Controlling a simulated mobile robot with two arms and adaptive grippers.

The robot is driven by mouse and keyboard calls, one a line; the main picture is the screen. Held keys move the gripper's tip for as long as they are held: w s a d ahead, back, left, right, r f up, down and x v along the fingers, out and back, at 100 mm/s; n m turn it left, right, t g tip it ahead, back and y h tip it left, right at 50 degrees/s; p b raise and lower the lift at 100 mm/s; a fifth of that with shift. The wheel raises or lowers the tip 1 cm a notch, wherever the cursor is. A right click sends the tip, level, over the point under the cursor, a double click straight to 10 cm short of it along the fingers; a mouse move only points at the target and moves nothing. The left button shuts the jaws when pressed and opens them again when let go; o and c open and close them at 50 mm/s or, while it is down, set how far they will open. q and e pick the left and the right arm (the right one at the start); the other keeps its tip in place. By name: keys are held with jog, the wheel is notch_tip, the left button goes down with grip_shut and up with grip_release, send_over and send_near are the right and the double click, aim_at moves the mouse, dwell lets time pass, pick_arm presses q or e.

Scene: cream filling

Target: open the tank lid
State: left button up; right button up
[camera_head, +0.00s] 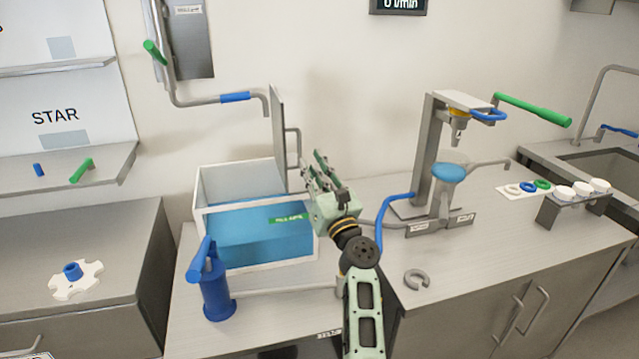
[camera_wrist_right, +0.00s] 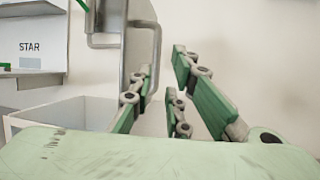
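The tank (camera_head: 199,187) is a white-rimmed box with blue contents and a green label on its front. Its lid (camera_head: 278,125) is a thin grey panel standing upright at the tank's right side, so the tank top is uncovered. A bar handle (camera_head: 298,147) sticks out from the lid's right face. My right gripper (camera_head: 322,165) is just right of the lid, close to the handle. In the right wrist view my gripper (camera_wrist_right: 165,85) has its fingers apart with nothing between them; the lid (camera_wrist_right: 140,50) and handle (camera_wrist_right: 90,35) are beyond and to the left. My left gripper is not in view.
A blue pump (camera_head: 216,285) stands front left of the tank. A grey dispenser stand (camera_head: 432,150) with a blue hose is to the right. A grey C-shaped ring (camera_head: 417,281) lies on the counter. A pipe (camera_head: 200,102) runs above the tank.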

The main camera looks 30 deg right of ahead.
jog(key=shift+v, duration=2.7)
